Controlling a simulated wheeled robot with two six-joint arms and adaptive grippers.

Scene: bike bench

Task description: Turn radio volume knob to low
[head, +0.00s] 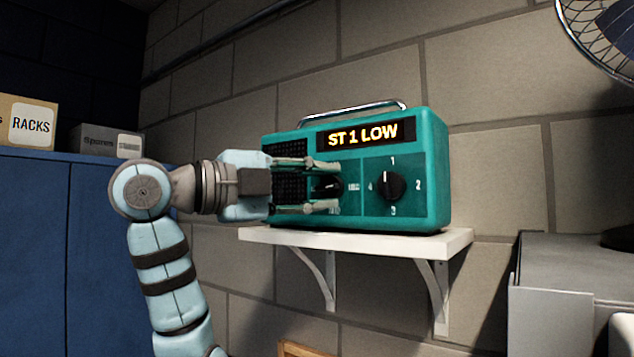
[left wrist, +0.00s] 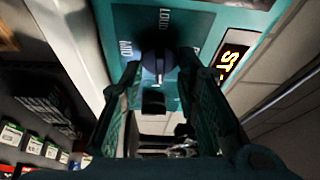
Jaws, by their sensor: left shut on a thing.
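The teal radio (head: 434,170) stands on a white wall shelf, and its lit display (head: 364,133) reads "ST 1 LOW". The black volume knob (head: 327,187) is on the left part of its face. It also shows in the left wrist view (left wrist: 157,50), with "LOUD" and "MID" printed around it. My left gripper (head: 323,185) is shut on the volume knob, one finger above it and one below. The fingers hide some of the labels. The knob's light mark points away from "LOUD" in the left wrist view. My right gripper is not in view.
A second knob (head: 391,187), numbered 1 to 4, sits right of the volume knob and points towards 1. The white shelf (head: 355,242) lies just below my left gripper. A blue cabinet (head: 60,250) with boxes stands left, and a wire fan (head: 600,35) is at upper right.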

